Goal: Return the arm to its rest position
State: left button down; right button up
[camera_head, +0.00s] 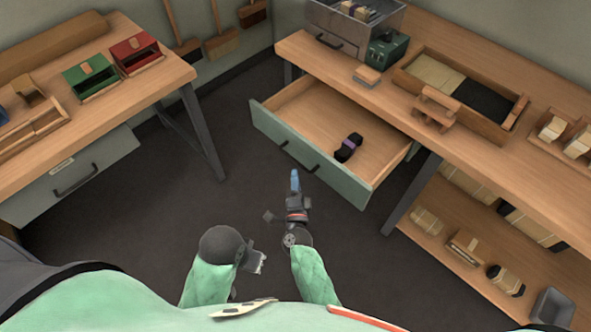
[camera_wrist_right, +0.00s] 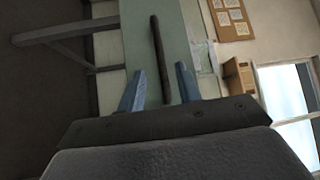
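My right gripper (camera_head: 295,178) is in front of the pulled-out green-fronted drawer (camera_head: 385,180), near its front. In the right wrist view its two blue fingers (camera_wrist_right: 159,82) stand apart, so it is open. A dark bar handle (camera_wrist_right: 160,58) on a pale green front shows in the gap between the fingers. They do not appear to press on it. A dark bundle with a purple band (camera_head: 349,148) lies in the drawer. My left arm is folded low, close to my body, and whether its gripper is open or shut does not show.
The right bench (camera_head: 340,73) carries a divided tray (camera_head: 463,117), a green box (camera_head: 388,48) and a metal cabinet (camera_head: 335,42). The left bench (camera_head: 110,100) holds a green bin (camera_head: 90,76) and a red bin (camera_head: 137,55). The floor between is clear; the open drawer juts into it.

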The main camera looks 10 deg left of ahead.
jog(key=shift+s, duration=0.4)
dwell(0.3)
jog(key=s+d+r+n+g, duration=0.1)
jog(key=s+d+n+g, duration=0.7)
jog(key=s+d, duration=0.3)
jog(key=s+d+r+n+g+h, duration=0.1)
jog(key=s+d+r+n+g, duration=0.1)
jog(key=s+d+n+g, duration=0.6)
jog(key=s+d+g, duration=0.1)
jog(key=s+d, duration=0.3)
jog(key=s, duration=0.3)
jog(key=shift+s+r+n+g+h, duration=0.2)
jog(key=shift+s+n+g+h, duration=0.1)
jog(key=shift+n, duration=0.1)
